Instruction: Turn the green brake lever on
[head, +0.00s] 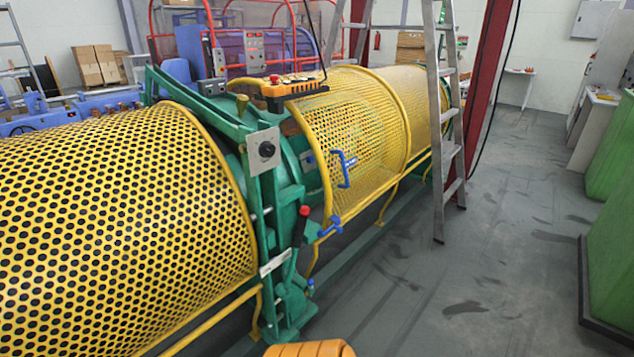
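The brake lever (299,236) shows near the middle of the head view, on the front of the green machine frame (268,205). It has a red knob on top and a dark upper shaft. It stands nearly upright, with its top leaning slightly right. Its lower end runs into a green mechanism (290,295) at the foot of the frame. I cannot tell from this view whether it is on or off. Neither of my grippers is in view, and nothing is seen touching the lever.
Yellow perforated guards (110,220) flank the frame, the right one with a blue handle (344,168). A stepladder (445,120) stands to the right. The grey floor (470,280) at right is clear. Green cabinets (612,240) border it.

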